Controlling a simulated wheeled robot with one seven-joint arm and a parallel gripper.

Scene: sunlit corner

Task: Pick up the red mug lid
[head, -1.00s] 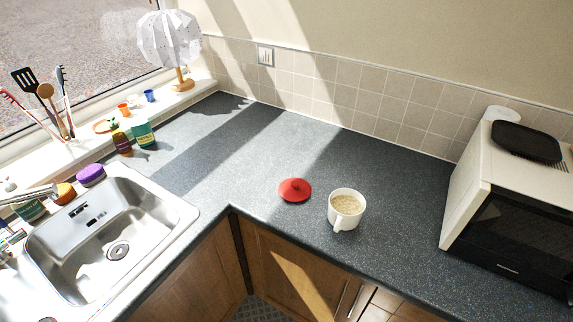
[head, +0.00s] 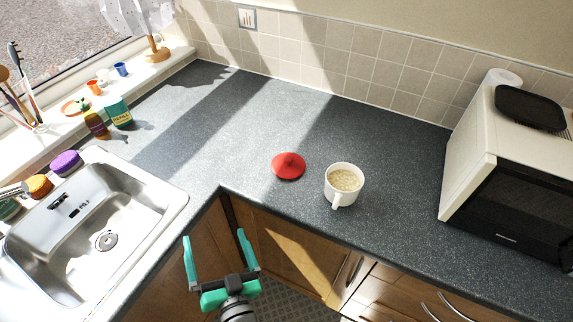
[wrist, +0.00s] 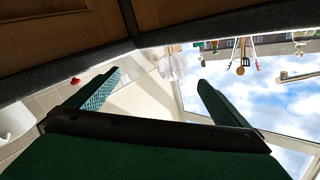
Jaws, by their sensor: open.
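The red mug lid (head: 289,166) lies on the dark grey worktop near the inner corner edge, with its small knob upward. It also shows small in the wrist view (wrist: 75,81). A white mug (head: 344,185) with pale contents stands just to its right, apart from it, handle toward the front. My gripper (head: 216,246) is teal, open and empty. It is in front of the cupboards, nearer me than the lid and apart from it. In the wrist view its two fingers (wrist: 160,88) are spread with nothing between them.
A steel sink (head: 95,235) is at the left. A microwave (head: 515,190) with a black tray on top stands at the right. Bottles (head: 105,115) and sponges (head: 66,163) are by the window. The worktop (head: 235,125) behind the lid is clear.

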